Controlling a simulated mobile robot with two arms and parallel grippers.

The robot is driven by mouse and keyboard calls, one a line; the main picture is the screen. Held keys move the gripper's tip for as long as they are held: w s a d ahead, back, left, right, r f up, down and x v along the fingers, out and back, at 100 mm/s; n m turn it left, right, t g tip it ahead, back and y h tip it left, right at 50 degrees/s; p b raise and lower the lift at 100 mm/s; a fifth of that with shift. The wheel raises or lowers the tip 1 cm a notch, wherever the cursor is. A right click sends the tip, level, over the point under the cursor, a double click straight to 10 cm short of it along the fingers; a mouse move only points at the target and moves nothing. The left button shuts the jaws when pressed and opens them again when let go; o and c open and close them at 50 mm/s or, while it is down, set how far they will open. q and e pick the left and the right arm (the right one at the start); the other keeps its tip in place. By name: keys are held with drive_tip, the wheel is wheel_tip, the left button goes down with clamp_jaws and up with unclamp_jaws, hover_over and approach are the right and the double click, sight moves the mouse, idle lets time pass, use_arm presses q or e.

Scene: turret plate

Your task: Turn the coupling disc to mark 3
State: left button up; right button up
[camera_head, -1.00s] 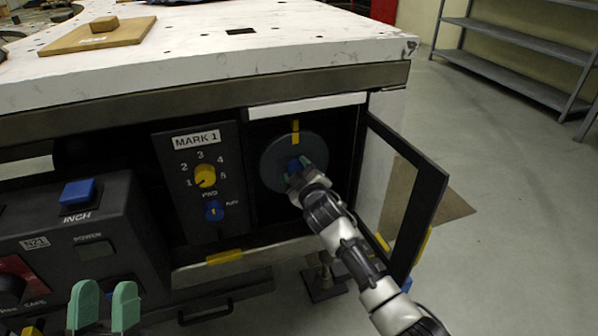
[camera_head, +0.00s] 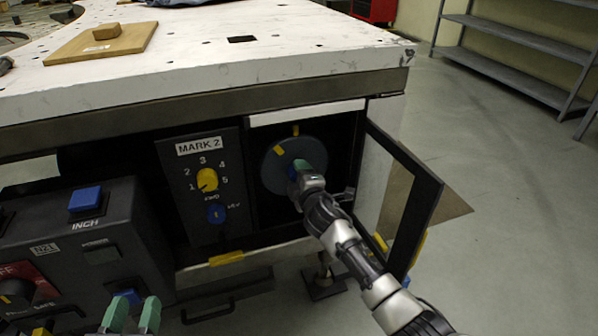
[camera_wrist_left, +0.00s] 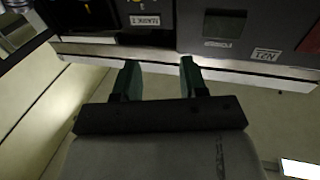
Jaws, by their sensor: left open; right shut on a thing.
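The round dark coupling disc (camera_head: 272,176) sits upright in the open compartment under the table. A yellow mark (camera_head: 279,150) on the disc is turned left of the fixed yellow pointer (camera_head: 296,130) above it. My right gripper (camera_head: 298,170) is shut on the hub at the disc's middle; the wrist and fingers hide much of the hub. The sign (camera_head: 199,145) on the panel reads MARK 2. My left gripper (camera_head: 131,314) is open and empty in front of the control box; it also shows in the left wrist view (camera_wrist_left: 160,75).
The control box carries a blue INCH button (camera_head: 86,201). An open framed door (camera_head: 424,210) stands right of my right arm.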

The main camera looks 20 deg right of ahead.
drive_tip(key=n, duration=0.2)
drive_tip(key=shift+n+p, duration=0.3)
use_arm(q)
drive_tip(key=shift+s+a+f+g+y, duration=0.15)
drive_tip(key=shift+f+g+y, duration=0.1)
drive_tip(key=shift+f+g, duration=0.35)
drive_tip(key=shift+s+a+f+g+y, duration=0.2)
drive_tip(key=shift+f+g, duration=0.35)
drive_tip(key=shift+f, duration=0.15)
drive_tip(key=shift+s+a+f+g+y, duration=0.15)
drive_tip(key=shift+f+g+y, duration=0.1)
drive_tip(key=shift+f+g, duration=0.35)
use_arm(e)
drive_tip(key=shift+f+n, duration=0.1)
drive_tip(key=shift+n, duration=1.2)
use_arm(q)
drive_tip(key=shift+f, duration=0.15)
use_arm(e)
drive_tip(key=o, duration=1.3)
drive_tip(key=shift+c, duration=0.2)
use_arm(q)
drive_tip(key=shift+p, duration=0.3)
